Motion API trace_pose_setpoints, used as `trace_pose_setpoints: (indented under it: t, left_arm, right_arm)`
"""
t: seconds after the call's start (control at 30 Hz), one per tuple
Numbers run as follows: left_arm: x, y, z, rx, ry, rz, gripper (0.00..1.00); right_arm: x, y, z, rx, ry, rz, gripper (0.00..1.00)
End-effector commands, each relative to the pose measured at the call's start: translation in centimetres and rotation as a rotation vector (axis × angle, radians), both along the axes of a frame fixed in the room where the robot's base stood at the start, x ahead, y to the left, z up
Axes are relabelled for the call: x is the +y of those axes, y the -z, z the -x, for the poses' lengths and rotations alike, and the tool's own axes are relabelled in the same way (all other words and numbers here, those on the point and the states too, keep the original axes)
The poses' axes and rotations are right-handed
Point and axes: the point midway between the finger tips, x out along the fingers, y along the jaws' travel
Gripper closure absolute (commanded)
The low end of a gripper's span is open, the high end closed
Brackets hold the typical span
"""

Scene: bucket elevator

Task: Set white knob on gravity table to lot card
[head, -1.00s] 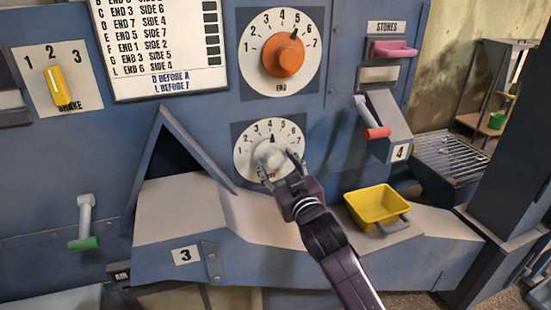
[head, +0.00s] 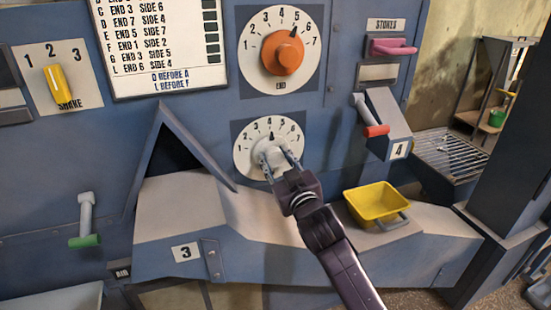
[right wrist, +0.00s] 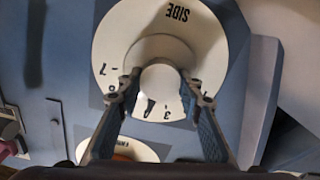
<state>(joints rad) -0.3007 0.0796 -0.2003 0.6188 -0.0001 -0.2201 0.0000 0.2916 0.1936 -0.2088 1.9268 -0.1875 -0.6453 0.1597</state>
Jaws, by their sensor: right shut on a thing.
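The white knob (head: 271,151) sits in the middle of a round white dial (head: 240,150) numbered 1 to 7, low on the blue panel. Its dark pointer is up, near the 4. My right gripper (head: 279,158) has a finger on each side of the knob and is shut on it. In the right wrist view the knob (right wrist: 160,88) is between the fingertips (right wrist: 160,90), and the dial reads SIDE. The lot card (head: 165,45) hangs at upper left, its top cut off; it lists lettered rows of END and SIDE numbers. My left gripper is not in view.
Above, an orange knob (head: 283,52) on a second dial points near 5 to 6. A yellow tub (head: 377,203) stands on the ledge to the right. A red-handled lever (head: 376,131) and a sloped blue hood (head: 158,125) flank the dial.

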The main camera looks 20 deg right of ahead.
Motion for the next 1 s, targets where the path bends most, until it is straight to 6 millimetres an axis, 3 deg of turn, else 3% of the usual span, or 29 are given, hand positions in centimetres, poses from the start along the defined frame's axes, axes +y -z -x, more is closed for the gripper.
trace_pose_setpoints:
  t: [0.27, 1.0]
  left_arm:
    - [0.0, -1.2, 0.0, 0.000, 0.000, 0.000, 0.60]
    - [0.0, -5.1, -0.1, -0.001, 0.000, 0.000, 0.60]
  right_arm:
    - [0.0, -0.2, 0.0, -0.003, -0.001, 0.114, 0.91]
    - [0.2, 0.0, 0.0, -0.024, -0.003, 0.714, 0.91]
